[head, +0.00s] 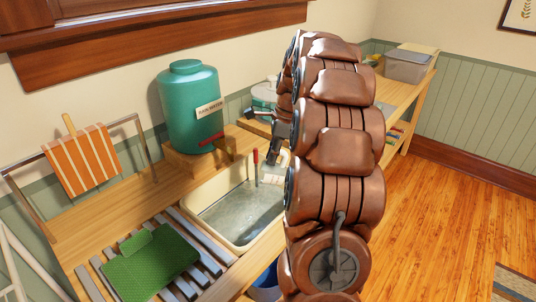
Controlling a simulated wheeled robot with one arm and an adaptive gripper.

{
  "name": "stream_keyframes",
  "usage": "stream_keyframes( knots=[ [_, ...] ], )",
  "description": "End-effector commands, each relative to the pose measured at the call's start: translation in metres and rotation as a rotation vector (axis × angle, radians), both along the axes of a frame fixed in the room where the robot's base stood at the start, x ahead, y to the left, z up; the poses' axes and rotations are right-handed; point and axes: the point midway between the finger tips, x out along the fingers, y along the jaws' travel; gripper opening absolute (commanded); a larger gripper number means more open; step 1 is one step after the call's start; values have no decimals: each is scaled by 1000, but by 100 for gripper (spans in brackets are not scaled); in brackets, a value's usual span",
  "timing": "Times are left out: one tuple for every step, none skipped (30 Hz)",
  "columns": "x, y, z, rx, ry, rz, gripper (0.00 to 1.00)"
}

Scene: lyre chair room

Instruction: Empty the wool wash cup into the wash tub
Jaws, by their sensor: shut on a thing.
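The wash tub (206,222) is a cream basin set into the wooden bench, with greyish water in it. My gripper (278,150) is dark and shows beside the left edge of my copper-coloured arm, above the tub's far right part. It is shut on a small pale cup (283,160), which I take to be the wool wash cup. The cup is partly hidden by my gripper and arm. A small white label shows just below it. I cannot tell the cup's tilt or what is in it.
A red-handled tool (256,158) stands at the tub's back edge. A green rain water tank (187,105) with a red tap stands behind on a wooden block. A green mat (150,264) lies on slats at the front left. An orange striped cloth (82,160) hangs on a rack.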

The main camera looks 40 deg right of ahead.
Motion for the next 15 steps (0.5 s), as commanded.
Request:
stream_keyframes(
  knots=[
    [0, -1, 0, 5, -5, 0, 0],
    [-1, -1, 0, 7, -6, 0, 0],
    [0, -1, 0, 7, -6, 0, 0],
    [-1, -1, 0, 7, -6, 0, 0],
    [-1, -1, 0, 7, -6, 0, 0],
    [-1, -1, 0, 6, -5, 0, 0],
    [-1, -1, 0, 6, -5, 0, 0],
    [-1, -1, 0, 6, -5, 0, 0],
    [-1, -1, 0, 8, -6, 0, 0],
    [-1, -1, 1, 11, -8, 0, 0],
    [-1, -2, 1, 18, -13, 0, 0],
    [-2, -3, 2, 31, -21, 0, 0],
    [-3, -4, 2, 44, -30, -1, 0],
    [-4, -5, 3, 60, -41, -2, 0],
    [-5, -7, 3, 79, -55, -2, 0]
  ],
)
